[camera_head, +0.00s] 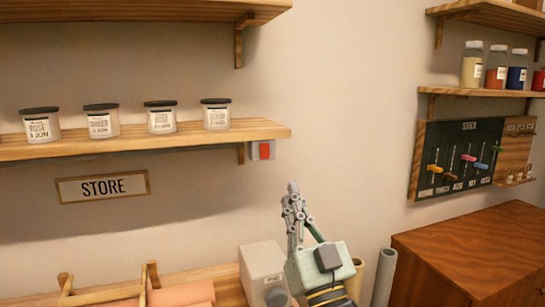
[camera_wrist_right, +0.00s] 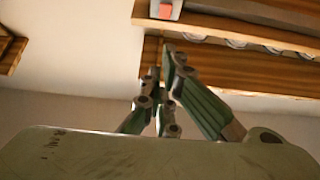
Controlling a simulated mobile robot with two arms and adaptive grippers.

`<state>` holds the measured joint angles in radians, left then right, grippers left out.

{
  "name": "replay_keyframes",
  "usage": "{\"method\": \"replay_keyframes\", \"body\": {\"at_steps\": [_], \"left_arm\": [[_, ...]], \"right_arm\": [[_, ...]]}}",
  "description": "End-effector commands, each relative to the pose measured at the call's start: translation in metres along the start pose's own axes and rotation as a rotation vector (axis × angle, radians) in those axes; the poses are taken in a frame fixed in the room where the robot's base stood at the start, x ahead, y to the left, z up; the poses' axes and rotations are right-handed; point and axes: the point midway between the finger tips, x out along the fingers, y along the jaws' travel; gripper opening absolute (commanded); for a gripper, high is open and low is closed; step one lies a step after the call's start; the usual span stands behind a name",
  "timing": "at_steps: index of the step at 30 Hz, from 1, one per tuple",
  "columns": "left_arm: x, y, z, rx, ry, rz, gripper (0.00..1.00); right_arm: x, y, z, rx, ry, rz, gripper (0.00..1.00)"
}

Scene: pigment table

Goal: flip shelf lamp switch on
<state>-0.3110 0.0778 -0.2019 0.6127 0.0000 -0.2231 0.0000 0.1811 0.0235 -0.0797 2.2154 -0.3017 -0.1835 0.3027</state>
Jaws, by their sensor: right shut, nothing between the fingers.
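The shelf lamp switch (camera_head: 263,150) is a red rocker on a pale plate on the wall, by the right end of the lower left shelf. It also shows at the top of the right wrist view (camera_wrist_right: 166,9). My right gripper (camera_head: 293,187) is shut and empty, below and to the right of the switch in the head view, apart from it. Its closed fingers point upward, and they also show in the right wrist view (camera_wrist_right: 168,50). Which way the rocker is tilted is too small to tell. My left gripper is not in view.
The lower left shelf (camera_head: 150,143) holds several lidded jars. A STORE sign (camera_head: 103,187) hangs below it. A white box (camera_head: 262,265) stands beside my right gripper. A dark stock board (camera_head: 460,158) and a wooden cabinet (camera_head: 470,250) are at right. The wall between is clear.

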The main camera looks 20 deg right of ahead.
Motion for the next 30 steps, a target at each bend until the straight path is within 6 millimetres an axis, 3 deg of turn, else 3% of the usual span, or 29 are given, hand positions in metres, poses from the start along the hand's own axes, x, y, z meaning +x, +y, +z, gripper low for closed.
{"method": "replay_keyframes", "body": {"at_steps": [3, 7, 14, 19, 21, 30], "left_arm": [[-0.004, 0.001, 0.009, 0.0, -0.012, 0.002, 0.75], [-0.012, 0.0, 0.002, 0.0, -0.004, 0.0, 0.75], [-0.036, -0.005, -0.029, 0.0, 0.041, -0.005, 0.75], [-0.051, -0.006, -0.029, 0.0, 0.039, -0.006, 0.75], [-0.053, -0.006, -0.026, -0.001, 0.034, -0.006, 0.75], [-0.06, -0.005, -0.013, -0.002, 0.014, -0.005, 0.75]], "right_arm": [[0.006, 0.0, 0.0, 0.0, -0.001, 0.0, 0.0], [0.023, 0.0, -0.003, -0.001, -0.001, 0.0, 0.0], [0.073, 0.0, -0.004, 0.0, -0.002, 0.001, 0.0], [0.108, 0.0, -0.002, 0.0, -0.002, 0.001, 0.0], [0.113, 0.0, 0.01, 0.001, -0.007, 0.002, 0.0], [0.128, 0.0, 0.028, 0.001, -0.004, 0.0, 0.0]]}}
